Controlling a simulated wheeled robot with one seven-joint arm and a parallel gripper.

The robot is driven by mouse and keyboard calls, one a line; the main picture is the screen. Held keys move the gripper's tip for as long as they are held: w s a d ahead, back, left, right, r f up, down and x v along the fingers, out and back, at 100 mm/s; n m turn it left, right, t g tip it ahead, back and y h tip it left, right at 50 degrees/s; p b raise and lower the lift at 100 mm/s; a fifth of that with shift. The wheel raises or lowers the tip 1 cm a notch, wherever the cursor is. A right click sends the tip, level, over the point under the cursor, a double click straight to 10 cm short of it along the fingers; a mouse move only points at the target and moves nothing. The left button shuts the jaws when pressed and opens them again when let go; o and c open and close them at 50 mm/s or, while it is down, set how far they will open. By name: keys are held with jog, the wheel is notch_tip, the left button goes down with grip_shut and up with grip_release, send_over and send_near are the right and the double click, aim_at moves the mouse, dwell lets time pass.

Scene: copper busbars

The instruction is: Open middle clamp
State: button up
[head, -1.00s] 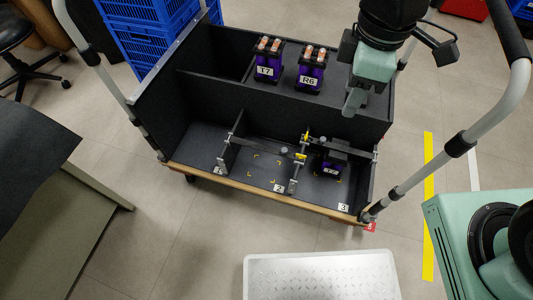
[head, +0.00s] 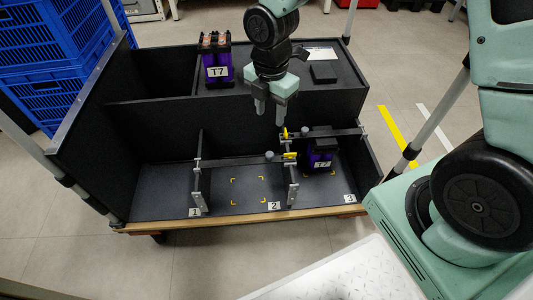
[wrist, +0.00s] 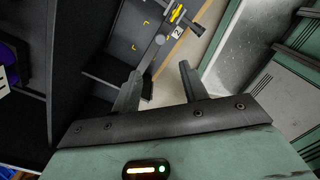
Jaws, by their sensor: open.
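Bay 2 (head: 262,198) holds only yellow corner marks.
A second clamp bar (head: 335,133) crosses bay 3 above a purple part (head: 321,160). A purple part labelled T7 (head: 217,70) and a black block (head: 323,73) stand on the upper deck. Blue crates (head: 50,60) stand at left. Bay 1 (head: 165,190) is empty.

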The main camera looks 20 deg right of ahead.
aim_at(270, 154)
notch_tip(270, 154, down, 15)
jog(key=b, duration=0.6)
jog(key=shift+r, duration=0.1)
grip_shut()
